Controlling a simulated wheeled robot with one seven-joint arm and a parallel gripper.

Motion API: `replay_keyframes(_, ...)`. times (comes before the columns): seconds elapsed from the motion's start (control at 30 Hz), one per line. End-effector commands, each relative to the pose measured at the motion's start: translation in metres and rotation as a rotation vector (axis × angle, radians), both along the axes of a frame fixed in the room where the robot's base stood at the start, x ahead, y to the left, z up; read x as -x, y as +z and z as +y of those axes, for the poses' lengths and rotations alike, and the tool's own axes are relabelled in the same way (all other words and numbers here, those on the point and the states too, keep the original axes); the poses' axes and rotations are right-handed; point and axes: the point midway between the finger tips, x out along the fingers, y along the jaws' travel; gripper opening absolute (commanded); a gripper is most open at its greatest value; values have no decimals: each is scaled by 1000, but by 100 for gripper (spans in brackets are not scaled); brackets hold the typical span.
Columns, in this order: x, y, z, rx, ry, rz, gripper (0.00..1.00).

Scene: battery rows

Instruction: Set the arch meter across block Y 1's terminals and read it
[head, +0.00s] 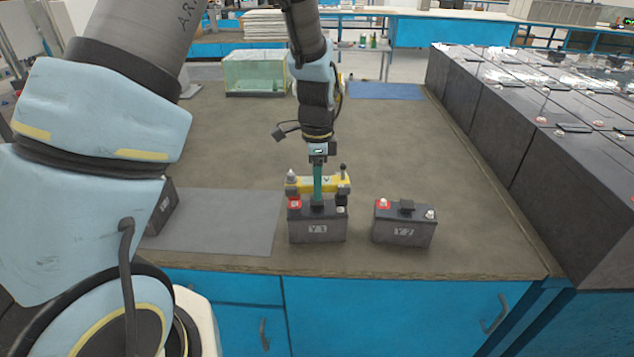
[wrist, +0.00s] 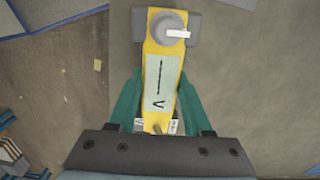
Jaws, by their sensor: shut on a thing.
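The yellow arch meter (head: 298,184) stands upright over block Y 1 (head: 317,232), its two dark feet close above the red left terminal (head: 295,204) and the right terminal (head: 341,210). I cannot tell whether the feet touch them. My gripper (head: 318,192) is shut on the meter's middle from above. In the wrist view the meter (wrist: 160,42) lies between my gripper's teal fingers (wrist: 157,103). Its pale face (wrist: 162,80) shows a dark needle line and a V, but no readable value. A grey knob (wrist: 167,27) with a white mark is at one end. Block Y 1 is mostly hidden there.
Block Y 2 (head: 403,228) stands just right of Y 1. A grey mat (head: 225,222) lies left, with a dark block (head: 161,207) partly behind my arm. A glass tank (head: 255,73) and blue mat (head: 386,91) are behind. Large dark batteries (head: 540,160) line the right.

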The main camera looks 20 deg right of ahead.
Motion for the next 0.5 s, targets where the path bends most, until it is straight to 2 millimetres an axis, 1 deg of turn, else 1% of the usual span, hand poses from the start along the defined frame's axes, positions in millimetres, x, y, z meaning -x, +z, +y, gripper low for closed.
replay_keyframes(0.27, 0, 0, 0, 1, 0, -1, 0)
replay_keyframes(0.5, 0, -4, 0, 1, 0, 0, 0)
